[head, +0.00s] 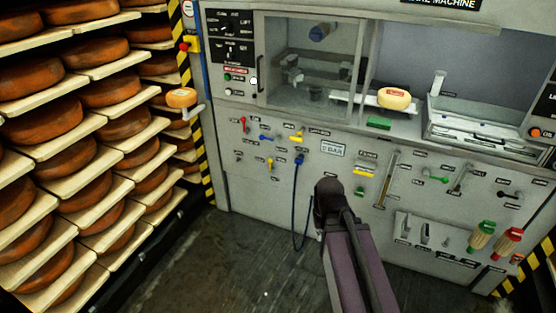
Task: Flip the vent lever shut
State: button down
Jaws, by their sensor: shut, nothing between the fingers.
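The machine's front panel (325,175) carries several small levers with labels too small to read, so I cannot tell which is the vent lever. On the left are a red lever (243,124), a blue lever (265,137), a yellow lever (297,138) and a lower yellow lever (269,164). A blue fitting (299,159) has a dark blue hose hanging from it. On the right are a green-handled lever (436,179) and a dark lever (509,195). My arm rises from the bottom centre in front of the panel.
A rack of cheese wheels (45,122) on boards fills the left. A pale cheese (394,98) sits in the machine's opening. Green- and red-handled tools (481,236) hang at lower right. The hose (296,205) loops near the floor left of my arm. The dark floor (225,265) is clear.

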aim_at(272, 169)
jog(key=z, duration=0.3)
jog(key=i, duration=0.85)
jog(key=z, duration=0.45)
